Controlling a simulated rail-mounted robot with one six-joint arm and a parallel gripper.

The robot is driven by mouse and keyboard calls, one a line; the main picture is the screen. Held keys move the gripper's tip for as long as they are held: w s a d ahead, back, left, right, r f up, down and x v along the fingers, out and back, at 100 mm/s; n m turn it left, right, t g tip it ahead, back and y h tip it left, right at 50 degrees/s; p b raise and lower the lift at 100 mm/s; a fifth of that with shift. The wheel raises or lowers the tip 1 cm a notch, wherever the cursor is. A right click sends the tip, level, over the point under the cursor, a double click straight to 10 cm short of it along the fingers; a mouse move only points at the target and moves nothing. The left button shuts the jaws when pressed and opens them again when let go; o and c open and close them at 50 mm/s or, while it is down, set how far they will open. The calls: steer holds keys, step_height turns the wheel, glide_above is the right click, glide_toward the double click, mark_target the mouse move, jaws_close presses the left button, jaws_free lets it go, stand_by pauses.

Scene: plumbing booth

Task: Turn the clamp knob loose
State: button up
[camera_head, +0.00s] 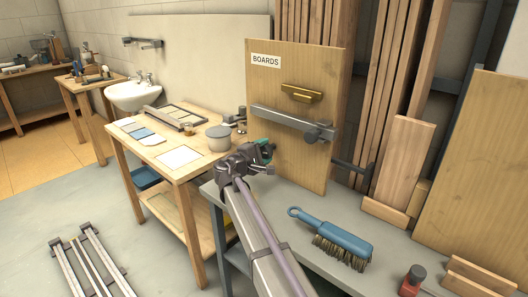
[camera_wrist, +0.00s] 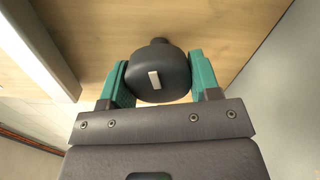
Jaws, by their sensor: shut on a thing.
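The clamp knob (camera_wrist: 160,68) is dark, round and has a short pale mark on its face, nearly upright in the wrist view. The green fingers of my gripper (camera_wrist: 161,82) stand on either side of it, shut on it. In the head view my gripper (camera_head: 266,150) is at the lower left of the upright wooden board (camera_head: 285,75) labelled BOARDS. The knob there is mostly hidden by the gripper. A grey clamp bar (camera_head: 285,121) crosses the board, with a dark fitting (camera_head: 320,132) at its right end.
A brass handle (camera_head: 302,93) is on the board above the bar. A wooden table (camera_head: 200,172) with a grey pot (camera_head: 218,138) stands left of my arm. Timber leans at the right.

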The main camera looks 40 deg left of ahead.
steer(key=n, duration=0.7)
steer(key=shift+d+f, duration=0.1)
steer(key=shift+f, duration=0.05)
steer(key=n, duration=0.7)
steer(key=shift+d, duration=0.15)
stand_by(0.3)
steer(key=o, duration=0.9)
steer(key=shift+s, duration=0.15)
steer(key=s, duration=1)
steer(key=shift+s+a, duration=0.2)
steer(key=shift+s, duration=0.1)
